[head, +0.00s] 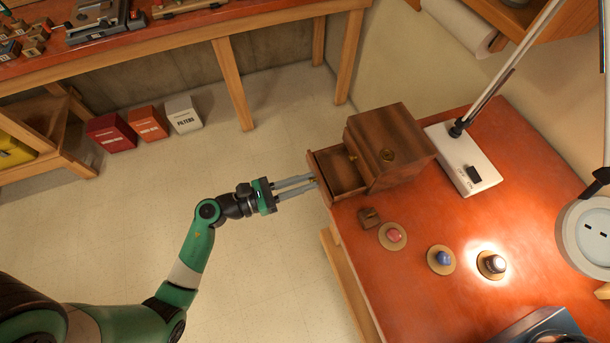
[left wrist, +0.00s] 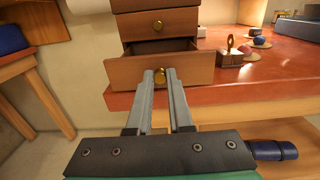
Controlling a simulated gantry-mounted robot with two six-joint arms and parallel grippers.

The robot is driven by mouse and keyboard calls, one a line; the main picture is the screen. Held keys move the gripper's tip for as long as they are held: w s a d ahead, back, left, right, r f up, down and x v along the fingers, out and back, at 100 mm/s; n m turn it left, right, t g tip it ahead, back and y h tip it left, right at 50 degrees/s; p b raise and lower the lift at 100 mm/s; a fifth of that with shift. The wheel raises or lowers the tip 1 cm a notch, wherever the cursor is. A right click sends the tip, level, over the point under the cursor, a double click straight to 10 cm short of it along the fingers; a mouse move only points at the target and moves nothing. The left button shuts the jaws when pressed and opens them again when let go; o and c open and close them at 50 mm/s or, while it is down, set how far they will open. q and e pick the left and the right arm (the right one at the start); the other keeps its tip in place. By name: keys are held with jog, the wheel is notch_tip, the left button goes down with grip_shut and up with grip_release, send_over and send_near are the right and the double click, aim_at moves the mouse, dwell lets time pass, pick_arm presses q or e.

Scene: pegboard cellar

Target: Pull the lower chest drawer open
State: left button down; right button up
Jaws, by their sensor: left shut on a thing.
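The small brown wooden chest (head: 392,140) stands on the red-orange tabletop. Its lower drawer (head: 337,171) is pulled out well beyond the chest front, and its empty inside shows. In the left wrist view the lower drawer (left wrist: 185,75) is open below a closed upper drawer (left wrist: 156,26). My left gripper (head: 315,180) is at the drawer's front. In the left wrist view my left gripper (left wrist: 160,76) has its two fingers on either side of the brass knob (left wrist: 160,75), shut on it. The right gripper is not in view.
A lamp base (head: 463,158) stands behind.

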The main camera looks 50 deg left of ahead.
pick_arm(q)
jog(key=c, duration=0.8)
grip_release()
jog(key=v, duration=1.1)
jog(key=shift+s+a+p, duration=0.2)
jog(key=shift+s+p, duration=0.05)
jog(key=shift+p, duration=0.15)
